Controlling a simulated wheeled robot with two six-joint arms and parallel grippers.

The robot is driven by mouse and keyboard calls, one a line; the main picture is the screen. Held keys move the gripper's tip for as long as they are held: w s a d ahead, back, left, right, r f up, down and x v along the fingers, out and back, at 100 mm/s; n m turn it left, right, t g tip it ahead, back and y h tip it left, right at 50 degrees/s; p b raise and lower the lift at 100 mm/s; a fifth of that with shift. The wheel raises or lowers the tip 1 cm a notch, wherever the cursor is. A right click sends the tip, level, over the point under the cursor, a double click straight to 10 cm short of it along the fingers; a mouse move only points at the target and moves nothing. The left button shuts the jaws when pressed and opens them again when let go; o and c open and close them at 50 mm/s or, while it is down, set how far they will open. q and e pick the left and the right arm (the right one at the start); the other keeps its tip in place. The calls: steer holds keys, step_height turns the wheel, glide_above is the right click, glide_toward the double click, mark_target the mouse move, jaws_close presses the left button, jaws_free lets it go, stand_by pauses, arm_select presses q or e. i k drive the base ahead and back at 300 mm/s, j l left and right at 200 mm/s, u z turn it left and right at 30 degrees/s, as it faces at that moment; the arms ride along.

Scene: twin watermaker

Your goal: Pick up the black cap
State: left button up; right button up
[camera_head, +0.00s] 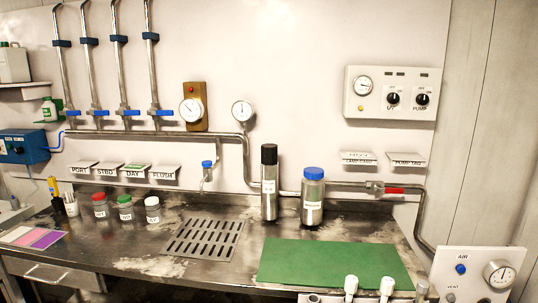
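The black cap (269,154) sits on top of a tall steel cylinder (269,195) with a small white label. The cylinder stands upright on the steel bench, right of the slotted drain grate and behind the green mat. Neither of my grippers shows in the head view, so nothing is seen touching the cap.
A blue-capped steel canister (313,199) stands close to the right of the cylinder. A pipe (246,158) runs down the wall behind. A green mat (335,264) lies in front, bare. Small jars (125,209) stand left of the grate (203,239). White-topped fittings (387,286) rise at the front edge.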

mark_target(269, 151)
steer(key=i+z, duration=0.4)
steer(key=i, duration=0.45)
